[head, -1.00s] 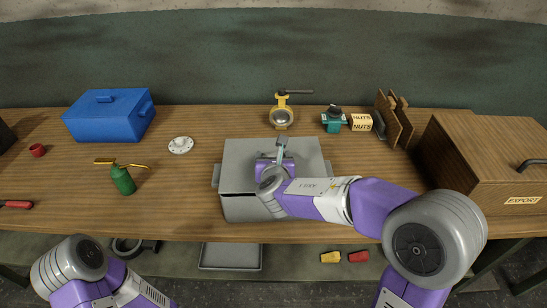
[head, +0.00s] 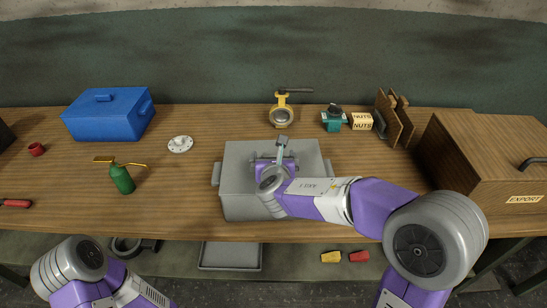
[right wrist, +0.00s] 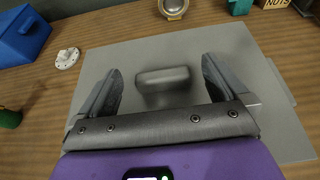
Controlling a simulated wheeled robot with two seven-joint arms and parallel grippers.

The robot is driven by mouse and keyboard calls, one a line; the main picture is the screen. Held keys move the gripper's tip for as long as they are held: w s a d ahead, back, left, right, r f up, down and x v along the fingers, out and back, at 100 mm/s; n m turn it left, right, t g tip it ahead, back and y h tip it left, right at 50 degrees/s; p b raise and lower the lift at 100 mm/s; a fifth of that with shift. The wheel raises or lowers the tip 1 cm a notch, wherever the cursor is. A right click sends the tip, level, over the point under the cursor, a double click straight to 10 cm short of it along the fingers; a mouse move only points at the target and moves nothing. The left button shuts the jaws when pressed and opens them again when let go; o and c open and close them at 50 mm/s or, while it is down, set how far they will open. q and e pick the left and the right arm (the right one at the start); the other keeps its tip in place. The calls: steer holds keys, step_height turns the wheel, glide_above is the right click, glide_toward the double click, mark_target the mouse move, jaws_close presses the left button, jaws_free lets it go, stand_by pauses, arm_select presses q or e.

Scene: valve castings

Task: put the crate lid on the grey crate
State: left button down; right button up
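The grey crate (head: 240,209) stands in the middle of the bench. The flat grey crate lid (head: 238,160) lies on top of it, looking level and square with the rim. In the right wrist view the lid (right wrist: 128,58) fills the middle, with its block handle (right wrist: 163,78) standing up. My right gripper (head: 277,158) is over the lid. In the right wrist view the right gripper (right wrist: 162,75) has its fingers spread on either side of the handle, with gaps on both sides. My left arm shows at the lower left; its gripper is out of view.
A blue lidded box (head: 108,118), white flange (head: 180,145) and green oil can (head: 122,179) stand left. A yellow valve (head: 282,112), teal valve (head: 333,120) and nuts box (head: 362,122) stand behind. A wooden export crate (head: 480,170) stands right.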

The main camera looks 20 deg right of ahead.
steer(key=p+v, duration=0.1)
steer(key=v, duration=0.5)
steer(key=shift+s+a+r, duration=0.1)
steer(key=shift+s+r, duration=0.1)
steer(key=shift+s, duration=0.05)
steer(key=shift+s+r, duration=0.1)
steer(key=shift+s, duration=0.4)
steer(key=shift+a, duration=0.1)
